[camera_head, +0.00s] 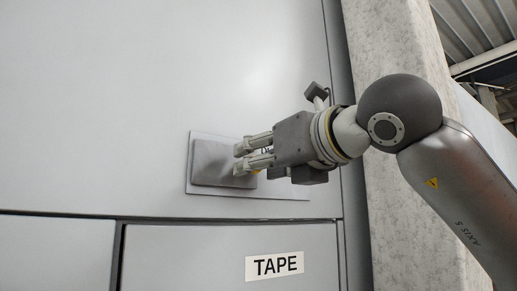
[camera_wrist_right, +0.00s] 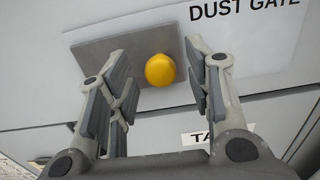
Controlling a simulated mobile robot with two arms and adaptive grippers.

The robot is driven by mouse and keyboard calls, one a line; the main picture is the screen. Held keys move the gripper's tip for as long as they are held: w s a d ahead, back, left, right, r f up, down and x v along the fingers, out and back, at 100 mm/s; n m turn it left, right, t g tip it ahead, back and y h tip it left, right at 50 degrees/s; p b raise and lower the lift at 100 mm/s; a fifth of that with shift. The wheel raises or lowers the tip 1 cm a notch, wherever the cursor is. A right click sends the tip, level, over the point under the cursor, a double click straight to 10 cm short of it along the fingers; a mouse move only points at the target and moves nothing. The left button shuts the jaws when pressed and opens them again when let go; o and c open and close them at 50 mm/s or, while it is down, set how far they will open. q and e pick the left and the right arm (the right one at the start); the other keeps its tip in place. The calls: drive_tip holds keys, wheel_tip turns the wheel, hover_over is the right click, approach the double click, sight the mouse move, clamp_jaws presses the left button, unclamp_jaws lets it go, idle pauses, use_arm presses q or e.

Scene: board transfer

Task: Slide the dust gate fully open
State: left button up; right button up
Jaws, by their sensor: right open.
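The dust gate is a flat grey metal plate (camera_head: 210,165) on a pale backing panel on the wall. It also shows in the right wrist view (camera_wrist_right: 125,48), with a round yellow knob (camera_wrist_right: 160,70) near its label side. A white label reading "DUST GATE" (camera_wrist_right: 245,30) lies to the right of the plate; in the head view my gripper hides most of it. My right gripper (camera_head: 238,160) is open in front of the plate. In the wrist view its fingers (camera_wrist_right: 157,60) stand on either side of the knob; I cannot tell whether they touch it. My left gripper is out of view.
Below the gate is a grey panel with a "TAPE" label (camera_head: 274,266), bordered by dark seams. A concrete pillar (camera_head: 378,50) stands to the right, behind my right arm. The wall left of and above the gate is flat and clear.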

drive_tip(key=shift+w+a, duration=0.25)
drive_tip(key=shift+w, duration=0.15)
drive_tip(key=shift+c, duration=0.3)
clamp_jaws()
drive_tip(key=shift+d, duration=0.1)
